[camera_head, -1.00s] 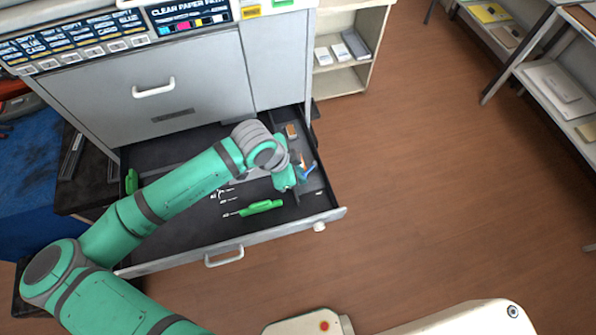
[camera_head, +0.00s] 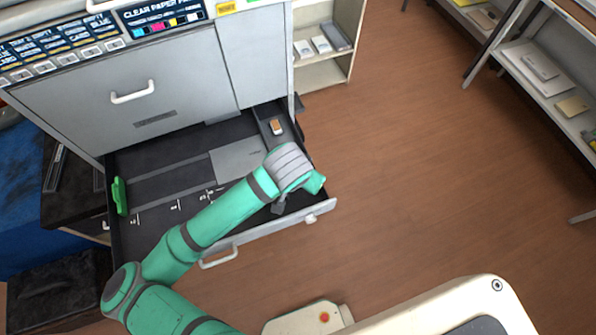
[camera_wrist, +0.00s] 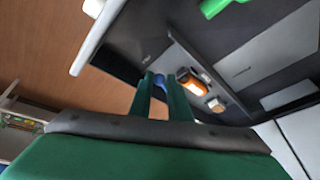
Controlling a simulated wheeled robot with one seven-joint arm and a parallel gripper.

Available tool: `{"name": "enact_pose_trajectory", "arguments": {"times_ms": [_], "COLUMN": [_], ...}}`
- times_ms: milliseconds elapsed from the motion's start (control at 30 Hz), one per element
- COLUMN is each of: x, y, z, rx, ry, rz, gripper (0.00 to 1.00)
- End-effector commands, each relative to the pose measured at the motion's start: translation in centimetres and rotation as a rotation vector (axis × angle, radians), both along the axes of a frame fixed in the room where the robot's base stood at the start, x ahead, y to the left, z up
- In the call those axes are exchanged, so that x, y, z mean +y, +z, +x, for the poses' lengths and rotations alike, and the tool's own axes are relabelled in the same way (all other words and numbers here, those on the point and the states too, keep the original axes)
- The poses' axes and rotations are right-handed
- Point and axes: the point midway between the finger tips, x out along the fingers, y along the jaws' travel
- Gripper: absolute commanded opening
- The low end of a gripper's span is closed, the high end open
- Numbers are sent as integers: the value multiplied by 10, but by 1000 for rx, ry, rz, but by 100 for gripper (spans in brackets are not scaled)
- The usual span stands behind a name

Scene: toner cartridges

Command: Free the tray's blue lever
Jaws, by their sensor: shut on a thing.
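The paper tray (camera_head: 150,165) is pulled out of the grey printer, with a dark floor and a pale front edge. The blue lever (camera_wrist: 160,82) shows small in the wrist view, between the tips of my two green fingers. My gripper (camera_wrist: 162,80) is shut on it, near the compartment at the tray's side. In the head view my wrist covers the lever and the fingertips. A green guide (camera_head: 119,196) stands at the tray's left side; a green piece (camera_wrist: 215,7) also shows at the wrist view's top edge.
An orange and white part (camera_head: 277,127) sits in the tray's right compartment; it also shows in the wrist view (camera_wrist: 192,82). The tray's white handle (camera_head: 220,257) is in front. Open floor (camera_head: 420,180) lies to the right, with shelves (camera_head: 545,85) beyond.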

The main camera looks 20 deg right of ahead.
Motion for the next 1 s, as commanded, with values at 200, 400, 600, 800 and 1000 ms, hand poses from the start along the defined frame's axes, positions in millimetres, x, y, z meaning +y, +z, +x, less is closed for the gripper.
{"name": "enact_pose_trajectory", "arguments": {"times_ms": [200, 400, 600, 800, 1000], "x": [-5, -5, -5, -4, -4], "y": [1, 0, 0, 0, 2], "z": [-1, -1, -1, -1, -1], "rx": [-2, -1, -1, -1, 0], "ry": [42, 53, 53, 53, 53], "rz": [-5, -4, -3, -2, -1], "gripper": [0, 0, 0, 35, 35]}}
